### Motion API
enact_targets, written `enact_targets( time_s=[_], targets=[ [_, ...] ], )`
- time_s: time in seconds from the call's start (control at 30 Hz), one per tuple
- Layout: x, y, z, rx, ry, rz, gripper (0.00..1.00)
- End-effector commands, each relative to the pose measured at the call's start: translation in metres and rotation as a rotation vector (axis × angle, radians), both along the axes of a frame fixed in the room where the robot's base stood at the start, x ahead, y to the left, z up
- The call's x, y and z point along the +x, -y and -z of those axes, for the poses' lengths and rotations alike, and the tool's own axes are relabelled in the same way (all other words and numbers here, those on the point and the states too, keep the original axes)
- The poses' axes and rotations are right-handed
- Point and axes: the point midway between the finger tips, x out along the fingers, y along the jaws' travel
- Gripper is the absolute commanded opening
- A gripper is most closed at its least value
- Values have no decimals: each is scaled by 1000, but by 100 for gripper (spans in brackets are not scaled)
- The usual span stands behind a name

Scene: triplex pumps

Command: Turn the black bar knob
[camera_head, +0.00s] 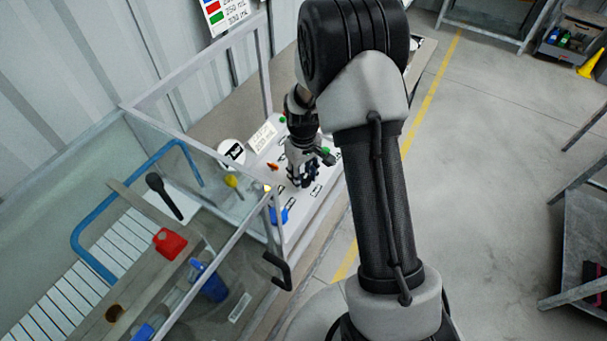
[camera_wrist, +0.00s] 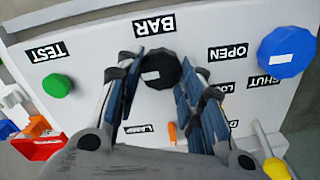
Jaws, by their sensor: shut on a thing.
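The black bar knob (camera_wrist: 153,66) sits on the white panel (camera_wrist: 105,42), under the label "BAR" (camera_wrist: 154,24) in the wrist view. A small white mark shows on its face, lying nearly level. My gripper (camera_wrist: 163,72) has one finger on each side of the knob and is shut on it. In the head view my gripper (camera_head: 301,173) is down at the panel (camera_head: 327,189), and the knob cannot be made out there behind the fingers.
In the wrist view a blue knob (camera_wrist: 286,52) is right of the black one, a green button (camera_wrist: 57,85) left, and an orange lever (camera_wrist: 172,133) below. In the head view a clear-walled enclosure with a black handle (camera_head: 279,270) stands at left. Open floor (camera_head: 480,170) lies right.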

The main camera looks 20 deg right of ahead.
Motion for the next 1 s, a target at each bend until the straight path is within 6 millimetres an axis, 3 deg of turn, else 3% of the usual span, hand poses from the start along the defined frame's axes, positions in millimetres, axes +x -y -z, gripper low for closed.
enact_targets(
  time_s=[1.0],
  targets=[
    [-3,-3,0,-1,1,-966,12]
  ],
)
